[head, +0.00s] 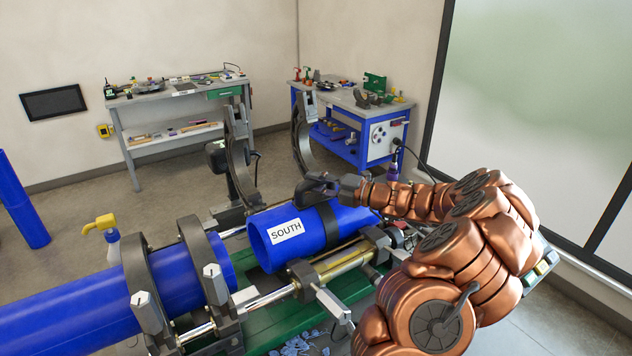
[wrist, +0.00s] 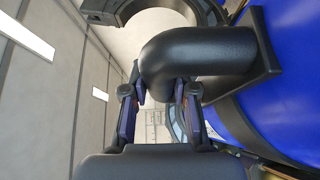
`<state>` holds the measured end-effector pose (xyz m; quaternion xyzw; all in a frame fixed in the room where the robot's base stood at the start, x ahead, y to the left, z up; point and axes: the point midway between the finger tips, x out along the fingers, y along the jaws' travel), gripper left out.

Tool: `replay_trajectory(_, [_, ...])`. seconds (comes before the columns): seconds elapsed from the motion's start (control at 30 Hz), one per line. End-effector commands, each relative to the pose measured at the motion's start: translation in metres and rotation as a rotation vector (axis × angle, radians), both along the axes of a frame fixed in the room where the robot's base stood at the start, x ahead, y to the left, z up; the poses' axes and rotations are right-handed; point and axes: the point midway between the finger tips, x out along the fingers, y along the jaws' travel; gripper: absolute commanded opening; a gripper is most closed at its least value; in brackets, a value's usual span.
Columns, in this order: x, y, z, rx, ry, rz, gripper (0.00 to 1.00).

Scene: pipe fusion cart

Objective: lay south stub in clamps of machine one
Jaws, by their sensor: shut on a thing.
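The south stub (head: 277,246) is a short blue pipe with a white "SOUTH" label and a black band. It lies level over the right half of machine one (head: 345,262), in line with the longer blue pipe (head: 85,305) and apart from it. My gripper (head: 322,186) is shut on the black handle of the stub's band, above the stub. The wrist view shows the fingers around this handle (wrist: 200,50), with the blue stub (wrist: 280,80) at right. Two upper clamp halves (head: 239,160) (head: 303,135) stand swung open behind the stub. Whether the stub touches the lower clamp seats is hidden.
Two closed clamps (head: 205,270) hold the long blue pipe at left. A spray bottle (head: 110,240) stands behind it. A grey workbench (head: 180,95) and a blue workbench (head: 350,115) stand by the walls. Small white pieces (head: 300,344) lie at the front.

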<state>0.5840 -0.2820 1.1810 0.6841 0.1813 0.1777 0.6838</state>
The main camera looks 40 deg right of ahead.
Motion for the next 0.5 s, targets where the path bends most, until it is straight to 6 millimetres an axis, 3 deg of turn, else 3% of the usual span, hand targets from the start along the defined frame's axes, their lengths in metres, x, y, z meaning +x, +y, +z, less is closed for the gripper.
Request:
replay_trajectory(0.27, [0.0000,-0.0001,-0.0018,0.001,-0.003,0.000,0.00])
replay_trajectory(0.3, [0.0000,-0.0001,-0.0018,0.001,-0.003,0.000,0.30])
replay_trajectory(0.5, [0.0000,-0.0001,-0.0021,0.000,-0.002,0.000,0.51])
